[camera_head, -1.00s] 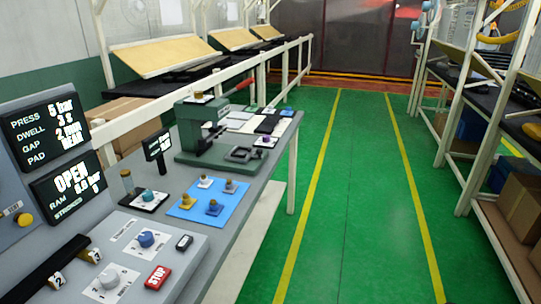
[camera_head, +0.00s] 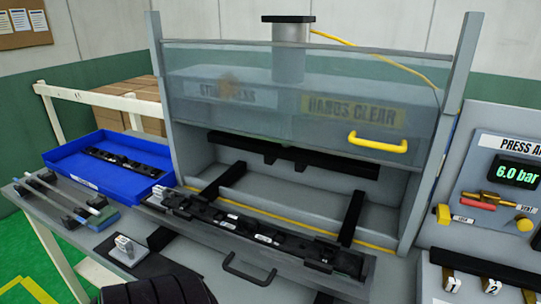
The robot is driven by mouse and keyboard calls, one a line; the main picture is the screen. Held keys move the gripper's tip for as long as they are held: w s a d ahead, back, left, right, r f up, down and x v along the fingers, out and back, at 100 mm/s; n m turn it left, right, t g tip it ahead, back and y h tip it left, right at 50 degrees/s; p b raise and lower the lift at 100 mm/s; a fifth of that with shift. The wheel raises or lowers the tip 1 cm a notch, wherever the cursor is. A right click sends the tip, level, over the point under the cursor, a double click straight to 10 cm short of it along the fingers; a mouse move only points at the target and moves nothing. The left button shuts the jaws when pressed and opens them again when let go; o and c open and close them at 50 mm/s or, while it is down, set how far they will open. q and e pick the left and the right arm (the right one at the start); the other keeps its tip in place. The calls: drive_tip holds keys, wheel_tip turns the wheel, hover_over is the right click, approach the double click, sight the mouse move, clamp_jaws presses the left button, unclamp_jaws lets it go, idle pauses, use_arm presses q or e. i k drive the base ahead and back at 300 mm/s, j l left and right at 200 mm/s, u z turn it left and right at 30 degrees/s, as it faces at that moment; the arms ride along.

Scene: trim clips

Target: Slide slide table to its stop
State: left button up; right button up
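The slide table (camera_head: 208,238) is a long grey plate with a black handle (camera_head: 248,272) on its front face. It sits at the front of the press (camera_head: 168,120), forward of the opening, with dark rails (camera_head: 352,217) running back from it under the press. A long black trim piece (camera_head: 262,230) with small light clips lies along it. The slide table's right end is near the frame's lower right. Neither gripper shows. A black ribbed shape at the bottom edge seems to be part of my arm.
A clear guard with a yellow handle (camera_head: 377,143) covers the press's upper front. A blue tray (camera_head: 75,163) with another black trim piece stands at left, beside grey rods (camera_head: 62,195). A control panel (camera_head: 500,150) reading 6.0 bar stands at right.

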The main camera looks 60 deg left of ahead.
sight(317, 276)
drive_tip(key=u, duration=2.1)
